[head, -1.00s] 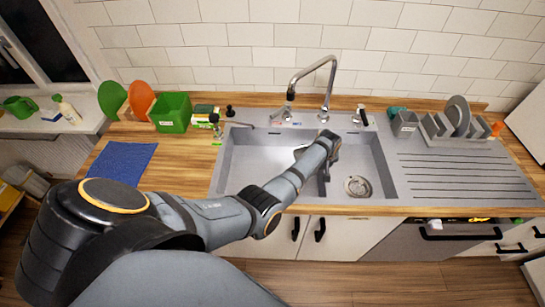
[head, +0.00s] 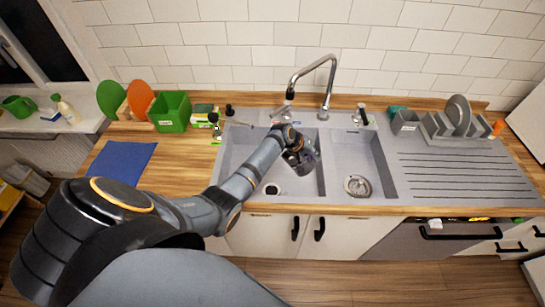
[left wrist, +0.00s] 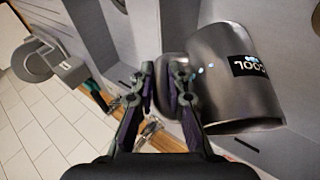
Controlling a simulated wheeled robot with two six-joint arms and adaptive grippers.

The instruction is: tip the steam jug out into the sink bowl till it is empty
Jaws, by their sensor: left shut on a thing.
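The steam jug (left wrist: 232,80) is a grey metal vessel with a black label reading "COOL" in the left wrist view. My left gripper (left wrist: 163,82) is shut on the jug's handle, with the body beside the fingers. In the head view my left gripper (head: 300,158) is over the sink, near the divider between its two bowls. There the jug is largely hidden by the gripper, and its tilt and contents cannot be told. The sink bowl on the left (head: 243,155) shows its drain; the right bowl (head: 376,155) also shows a drain. My right gripper is not in view.
A tall curved tap (head: 332,75) stands behind the sink. A ribbed drainer (head: 465,180) with a plate rack (head: 440,127) is at right. A green box (head: 170,112), a soap bottle (head: 215,122) and a blue cloth (head: 122,163) are at left.

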